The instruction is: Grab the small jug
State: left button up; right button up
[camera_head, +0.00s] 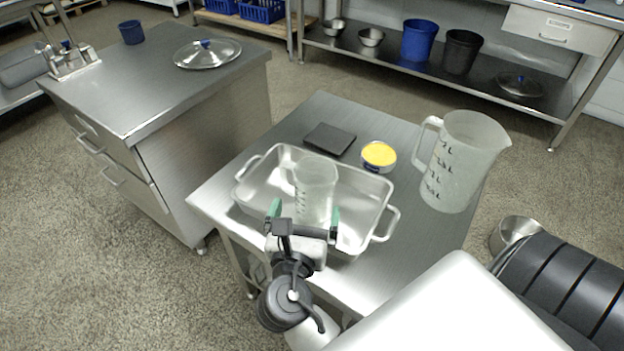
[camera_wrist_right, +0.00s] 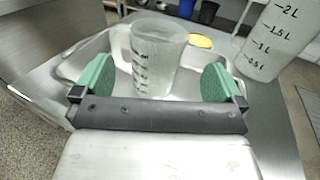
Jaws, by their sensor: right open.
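The small jug (camera_head: 316,187) is a clear measuring jug with dark marks, standing upright in a metal tray (camera_head: 258,212) with two handles. It also shows in the right wrist view (camera_wrist_right: 156,60), with its handle on the left. My right gripper (camera_head: 305,216) is open, with green pads on either side of the jug's near side in the head view. In the right wrist view the jug stands beyond the pads (camera_wrist_right: 158,82), between them in the picture, with no contact visible. A larger clear jug (camera_head: 459,163) stands right of the tray. My left gripper is not in view.
On the same steel table (camera_head: 410,248) lie a black square plate (camera_head: 329,139) and a bowl with yellow contents (camera_head: 379,156), behind the tray. A steel cabinet with a lid (camera_head: 207,54) stands to the left. Shelving with bins (camera_head: 418,40) is at the back.

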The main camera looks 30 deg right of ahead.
aim_at(311, 189)
jog(key=x, duration=0.3)
jog(key=shift+w+d, duration=0.25)
jog(key=x, duration=0.1)
jog(key=b+x, duration=0.1)
jog(key=x, duration=0.3)
jog(key=shift+w+a+f, duration=0.1)
jog(key=shift+w+f, duration=0.05)
jog(key=shift+f, duration=0.15)
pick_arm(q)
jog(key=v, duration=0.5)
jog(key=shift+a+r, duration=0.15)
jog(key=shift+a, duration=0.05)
pick_arm(e)
jog(key=c, duration=0.9)
jog(key=shift+r, duration=0.15)
